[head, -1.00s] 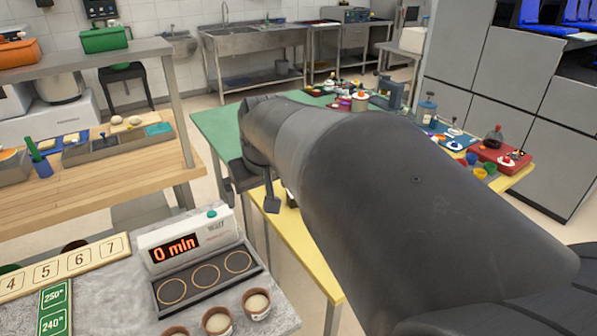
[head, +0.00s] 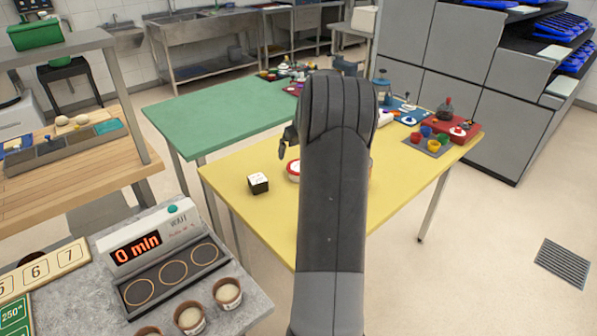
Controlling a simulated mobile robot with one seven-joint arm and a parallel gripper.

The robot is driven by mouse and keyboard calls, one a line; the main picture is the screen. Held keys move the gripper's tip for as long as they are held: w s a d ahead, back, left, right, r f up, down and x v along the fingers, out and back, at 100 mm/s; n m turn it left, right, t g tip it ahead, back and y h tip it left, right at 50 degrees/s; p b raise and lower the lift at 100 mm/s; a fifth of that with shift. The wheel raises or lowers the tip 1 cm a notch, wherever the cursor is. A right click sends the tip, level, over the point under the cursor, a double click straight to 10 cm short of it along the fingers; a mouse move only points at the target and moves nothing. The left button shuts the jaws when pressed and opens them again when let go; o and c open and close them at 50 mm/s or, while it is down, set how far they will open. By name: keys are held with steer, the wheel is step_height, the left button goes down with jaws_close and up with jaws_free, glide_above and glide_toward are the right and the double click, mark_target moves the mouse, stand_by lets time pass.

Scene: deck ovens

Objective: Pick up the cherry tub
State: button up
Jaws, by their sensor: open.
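My arm reaches over the yellow table (head: 238,190), and its wrist hides much of the middle. One dark finger of my gripper (head: 287,143) shows at the left of the wrist; the other finger is hidden. The gripper is open and seems to hang above the table. A round white and red tub (head: 292,171) stands on the yellow table just below that finger, partly covered by my arm. It may be the cherry tub, but I cannot read a label. A small white cube with a black side (head: 258,183) sits to its left.
A green table (head: 205,118) adjoins behind. At the yellow table's right end are a red tray (head: 452,131), coloured cups (head: 430,139) and a blue board (head: 407,113). A timer unit (head: 150,243) and pots (head: 228,292) stand on the near-left counter. The yellow table's left corner is bare.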

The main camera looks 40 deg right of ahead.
mark_target(293, 166)
steer(key=d+f, duration=0.2)
steer(key=d, duration=0.1)
steer(key=shift+s+f, duration=0.1)
steer(key=shift+d+f, duration=0.2)
steer(key=shift+f, duration=0.05)
steer(key=x, duration=0.4)
steer(key=shift+f, duration=0.3)
steer(key=shift+w+d+x, duration=0.1)
steer(key=shift+w+x, duration=0.05)
steer(key=shift+x, duration=1.35)
steer(key=shift+w+d+x, duration=0.1)
steer(key=shift+w+x, duration=0.05)
steer(key=shift+x, duration=1.3)
steer(key=shift+r, duration=0.15)
steer(key=shift+c, duration=0.4)
steer(key=c, duration=0.8)
